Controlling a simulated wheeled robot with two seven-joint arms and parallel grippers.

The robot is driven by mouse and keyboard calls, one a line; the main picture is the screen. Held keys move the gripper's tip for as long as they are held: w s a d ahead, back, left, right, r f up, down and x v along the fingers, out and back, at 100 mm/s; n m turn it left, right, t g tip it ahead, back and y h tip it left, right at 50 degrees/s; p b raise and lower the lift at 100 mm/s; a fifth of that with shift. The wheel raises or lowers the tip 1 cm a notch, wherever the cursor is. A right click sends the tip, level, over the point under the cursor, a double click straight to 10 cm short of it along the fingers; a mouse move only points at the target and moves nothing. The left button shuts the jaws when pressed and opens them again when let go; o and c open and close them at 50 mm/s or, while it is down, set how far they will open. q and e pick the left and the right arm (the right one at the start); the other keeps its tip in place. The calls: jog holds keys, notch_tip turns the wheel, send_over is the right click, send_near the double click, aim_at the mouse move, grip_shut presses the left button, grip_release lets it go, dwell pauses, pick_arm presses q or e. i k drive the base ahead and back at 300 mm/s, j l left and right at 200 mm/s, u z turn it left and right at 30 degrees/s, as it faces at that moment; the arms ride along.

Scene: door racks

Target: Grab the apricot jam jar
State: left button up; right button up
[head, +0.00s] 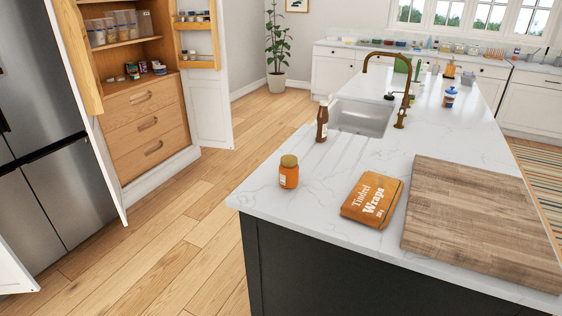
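An orange jar (289,172) with a gold-brown lid and a pale label stands upright near the left edge of the white island top (320,222). Its label is too small to read, but its colour fits apricot jam. Nothing touches it. Neither of my grippers shows in the head view.
An orange pack of wraps (372,199) and a wooden board (485,215) lie right of the jar. A brown bottle (322,124) stands behind it, beside the sink (362,118). The wooden floor (175,235) left of the island is clear. An open pantry cupboard (145,100) stands at the left.

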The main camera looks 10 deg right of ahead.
aim_at(288, 177)
jog(key=i+j+z, duration=0.2)
jog(key=i, duration=0.25)
jog(key=i+j+z, duration=0.15)
jog(key=i, duration=0.3)
